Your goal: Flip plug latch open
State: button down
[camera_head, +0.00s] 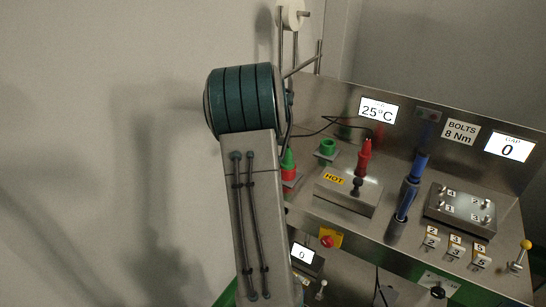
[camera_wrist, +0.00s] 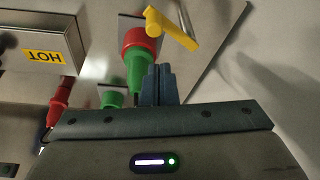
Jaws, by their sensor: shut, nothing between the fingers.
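In the wrist view, a plug with a green body (camera_wrist: 136,72) and a red collar (camera_wrist: 139,42) stands at the top centre. A yellow latch lever (camera_wrist: 172,28) sticks out from beside the red collar, slanting down to the right. My gripper (camera_wrist: 158,70) is shut and empty. Its fingertips lie right beside the green body, below the lever in the picture, with a visible gap to the lever. I cannot tell whether they touch the plug. In the head view the green and red plug (camera_head: 288,163) shows partly behind my arm; the lever and my gripper are hidden there.
A metal box labelled HOT (camera_head: 345,190) stands right of the plug, with a red probe (camera_head: 365,155) on it. A green socket (camera_head: 327,147) stands behind. A blue tool (camera_head: 410,190) and a bolt plate (camera_head: 460,207) are farther right. The panel's edge lies close to the plug.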

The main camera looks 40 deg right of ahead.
jog(key=v, duration=0.9)
jog(key=shift+s, duration=0.1)
